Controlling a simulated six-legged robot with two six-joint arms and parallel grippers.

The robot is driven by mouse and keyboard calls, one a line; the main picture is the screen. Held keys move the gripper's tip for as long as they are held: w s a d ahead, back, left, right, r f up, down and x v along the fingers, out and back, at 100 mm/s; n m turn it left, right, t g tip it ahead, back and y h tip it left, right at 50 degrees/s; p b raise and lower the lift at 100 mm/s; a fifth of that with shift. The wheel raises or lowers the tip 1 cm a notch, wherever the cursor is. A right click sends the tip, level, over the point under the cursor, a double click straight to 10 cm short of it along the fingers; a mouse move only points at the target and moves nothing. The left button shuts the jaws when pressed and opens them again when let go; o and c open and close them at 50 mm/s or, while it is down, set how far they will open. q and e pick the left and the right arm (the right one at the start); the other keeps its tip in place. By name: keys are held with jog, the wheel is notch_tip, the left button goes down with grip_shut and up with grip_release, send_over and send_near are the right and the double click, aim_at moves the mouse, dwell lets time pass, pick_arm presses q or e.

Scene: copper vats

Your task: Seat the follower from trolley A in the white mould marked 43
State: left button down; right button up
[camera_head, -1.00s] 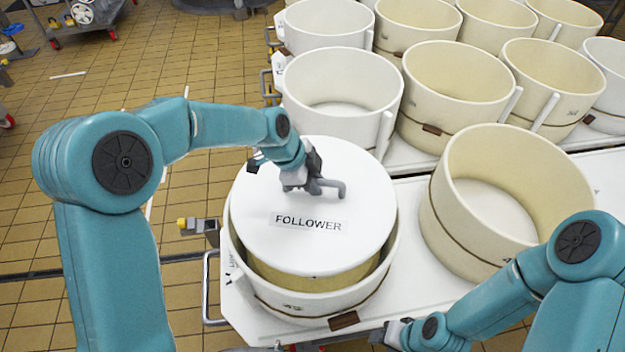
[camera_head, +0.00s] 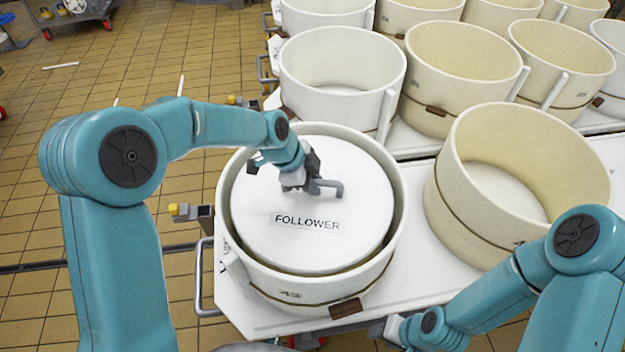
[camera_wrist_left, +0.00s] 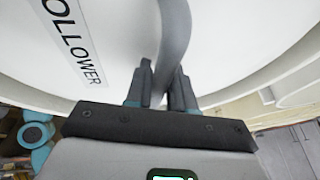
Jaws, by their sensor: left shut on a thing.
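The follower (camera_head: 335,245) is a white disc with a printed label and a grey handle on top. It sits inside the rim of the white mould (camera_head: 290,292), whose front reads like 43, with a gap around it. A thin strip of yellowish cheese shows below its front edge. My left gripper (camera_head: 313,186) is shut on the follower's handle; the left wrist view shows the handle (camera_wrist_left: 175,45) between the fingers (camera_wrist_left: 160,90). What lies under the disc is hidden. My right arm (camera_head: 500,300) comes in at the lower right; its gripper is not clearly visible.
A cream mould (camera_head: 450,215) stands just right on the same white trolley top (camera_head: 415,260). Several more white and cream moulds (camera_head: 340,50) stand in rows behind. Tiled floor (camera_head: 140,75) lies open on the left.

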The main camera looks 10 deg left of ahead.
aim_at(313, 198)
pick_arm(q)
jog(key=shift+f+b, duration=3.1)
jog(key=shift+f, duration=0.25)
jog(key=shift+f+b, duration=0.7)
jog(key=c, duration=0.9)
grip_release()
jog(key=shift+f, duration=0.15)
jog(key=p+v, duration=0.1)
jog(key=v, duration=1.5)
jog(key=shift+r, duration=0.35)
jog(key=shift+s, duration=0.15)
